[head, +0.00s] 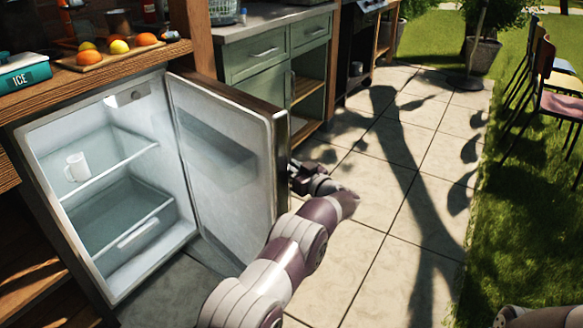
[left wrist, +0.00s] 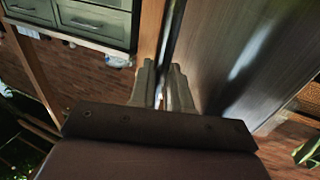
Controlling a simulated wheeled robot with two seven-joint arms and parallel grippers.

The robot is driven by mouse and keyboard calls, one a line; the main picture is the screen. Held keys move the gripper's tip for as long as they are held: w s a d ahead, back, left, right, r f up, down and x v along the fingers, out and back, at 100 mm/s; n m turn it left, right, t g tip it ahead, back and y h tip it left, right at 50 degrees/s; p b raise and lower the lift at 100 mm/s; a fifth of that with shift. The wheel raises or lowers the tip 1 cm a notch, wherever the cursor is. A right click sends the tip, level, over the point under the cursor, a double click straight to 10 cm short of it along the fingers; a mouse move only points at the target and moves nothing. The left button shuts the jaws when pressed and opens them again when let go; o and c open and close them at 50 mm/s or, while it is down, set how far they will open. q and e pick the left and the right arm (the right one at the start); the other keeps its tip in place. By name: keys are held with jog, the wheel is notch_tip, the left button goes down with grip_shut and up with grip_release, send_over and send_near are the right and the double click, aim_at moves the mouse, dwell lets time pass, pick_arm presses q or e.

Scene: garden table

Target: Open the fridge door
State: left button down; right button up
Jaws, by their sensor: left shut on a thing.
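The fridge (head: 110,195) stands at the left of the head view, built in under a wooden counter. Its door (head: 235,195) is swung wide open to the right, and the lit inside shows. My right gripper is out of view.
A tray (head: 100,60) of fruit and an ice box (head: 25,75) stand on the counter above the fridge. Green cabinets (head: 262,60) stand behind the door. The tiled floor (head: 370,185) to the right is clear. Chairs (head: 560,100) stand on the grass.

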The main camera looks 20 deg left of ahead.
pick_arm(q)
jog(key=shift+a+r, duration=0.1)
jog(key=shift+a, duration=0.1)
jog(key=c, duration=1.4)
grip_release()
jog(key=shift+c, duration=0.2)
jog(key=shift+o, duration=0.7)
jog(key=shift+a, duration=0.2)
jog(key=p+v, duration=0.4)
jog(key=v, duration=0.8)
jog(key=shift+d, duration=0.4)
jog(key=shift+s, duration=0.1)
